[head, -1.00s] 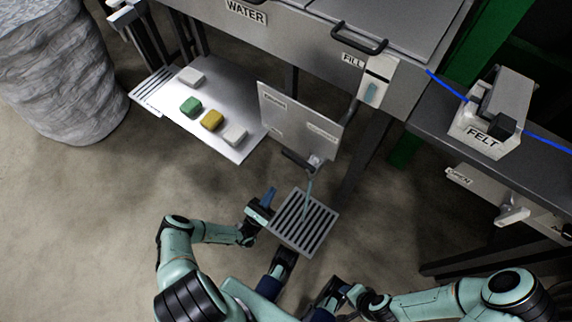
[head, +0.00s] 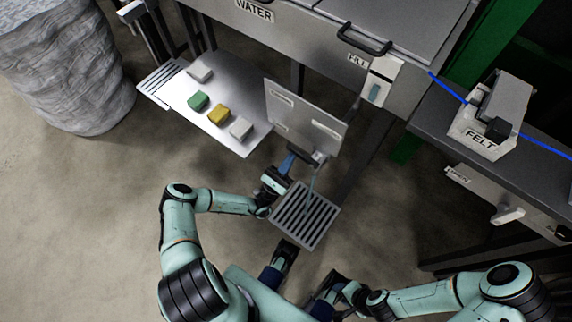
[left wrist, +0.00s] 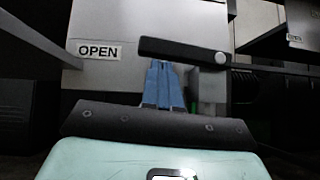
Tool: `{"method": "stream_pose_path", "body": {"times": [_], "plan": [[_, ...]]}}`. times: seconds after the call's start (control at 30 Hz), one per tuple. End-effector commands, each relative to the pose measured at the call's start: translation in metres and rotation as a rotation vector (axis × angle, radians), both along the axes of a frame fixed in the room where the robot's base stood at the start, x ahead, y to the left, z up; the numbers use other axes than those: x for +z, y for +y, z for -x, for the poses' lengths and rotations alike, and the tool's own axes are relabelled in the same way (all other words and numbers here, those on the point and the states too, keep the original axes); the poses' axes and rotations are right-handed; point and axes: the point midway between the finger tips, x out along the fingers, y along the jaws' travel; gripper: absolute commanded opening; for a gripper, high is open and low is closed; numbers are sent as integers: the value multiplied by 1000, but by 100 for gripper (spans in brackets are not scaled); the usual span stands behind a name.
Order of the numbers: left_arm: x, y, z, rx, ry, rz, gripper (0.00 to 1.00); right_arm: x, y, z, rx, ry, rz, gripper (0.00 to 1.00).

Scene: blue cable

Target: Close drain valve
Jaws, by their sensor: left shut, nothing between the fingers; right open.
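The drain valve has a dark lever (left wrist: 180,50) with a round pivot, lying nearly level in the left wrist view, beside a white "OPEN" label (left wrist: 98,50). In the head view the lever (head: 303,155) is small, under the lower edge of the grey panel. My left gripper (head: 286,163) is shut and empty, just left of the lever. In the left wrist view its blue fingers (left wrist: 163,85) point at the lever, with their tips just under it; I cannot tell whether they touch. My right gripper (head: 330,287) is open, low and away from the valve.
The grey panel (head: 304,115) stands above the valve, and a floor drain grate (head: 306,215) lies below. A metal shelf (head: 175,100) with several coloured blocks is at left. The water tank (head: 300,45) is behind. A bench with a "FELT" box (head: 482,138) is at right.

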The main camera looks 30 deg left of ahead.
Motion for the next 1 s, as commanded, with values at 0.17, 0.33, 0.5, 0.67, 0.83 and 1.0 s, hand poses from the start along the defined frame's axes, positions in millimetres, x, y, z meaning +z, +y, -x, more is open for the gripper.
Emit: {"method": "stream_pose_path", "body": {"times": [0.17, 0.33, 0.5, 0.67, 0.83, 1.0], "plan": [[4, 0, 0, 0, 0, 0, 0, 0, 0, 0, -1, 2, 1, 43], [4, 0, 0, 1, 0, -1, 0, 0, 0, 0, -1, 2, 1, 43], [4, 0, 0, 1, -1, -6, 0, 1, 0, 0, -1, 2, 1, 43], [8, 1, 0, 1, -4, -42, 0, 5, 0, 2, 1, 6, 0, 43], [11, 3, 0, 1, -7, -76, 0, 7, 0, 3, 1, 11, -1, 43], [17, 5, 0, 1, -12, -144, 0, 14, 0, 6, 4, 19, -2, 43]]}}
